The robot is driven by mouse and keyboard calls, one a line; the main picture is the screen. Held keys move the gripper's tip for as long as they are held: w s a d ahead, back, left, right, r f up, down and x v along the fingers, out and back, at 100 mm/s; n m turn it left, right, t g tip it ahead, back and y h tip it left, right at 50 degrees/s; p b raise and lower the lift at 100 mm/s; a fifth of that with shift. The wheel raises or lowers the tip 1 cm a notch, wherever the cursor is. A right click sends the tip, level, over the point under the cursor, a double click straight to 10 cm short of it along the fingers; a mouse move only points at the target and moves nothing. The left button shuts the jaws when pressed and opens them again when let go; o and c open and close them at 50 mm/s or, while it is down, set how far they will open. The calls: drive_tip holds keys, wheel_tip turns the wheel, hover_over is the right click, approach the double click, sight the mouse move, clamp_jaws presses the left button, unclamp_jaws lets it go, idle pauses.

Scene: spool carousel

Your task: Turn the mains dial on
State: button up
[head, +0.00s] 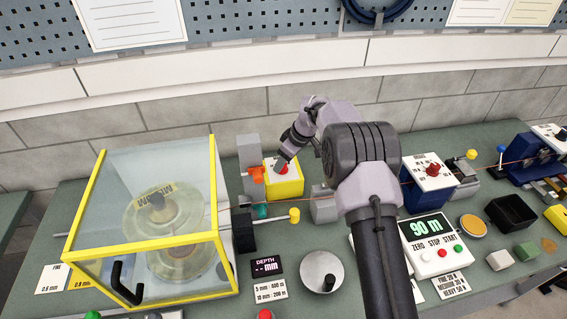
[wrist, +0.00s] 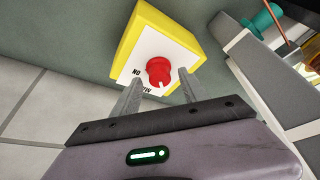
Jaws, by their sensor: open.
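The mains dial (wrist: 159,71) is a red round knob on the white face of a yellow box (wrist: 189,42). The word ON reads upside down at the left of the knob, and a partly hidden word sits below it. A small white mark on the knob points down in the wrist view, away from ON. My gripper (wrist: 160,81) is open, its two fingers on either side of the knob's near edge; I cannot tell whether they touch it. In the head view my gripper (head: 281,161) is over the yellow box (head: 290,187) and partly hides the dial.
A clear yellow-framed guard (head: 215,190) over a spool stands to the left. Grey blocks and a yellow-tipped lever (head: 294,215) are close to the box. A blue box with another red knob (head: 432,169) stands to the right. The wall (head: 230,108) is behind.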

drive_tip(key=shift+w+a+f, duration=0.1)
drive_tip(key=shift+a+f, duration=0.05)
drive_tip(key=shift+f, duration=0.2)
clamp_jaws()
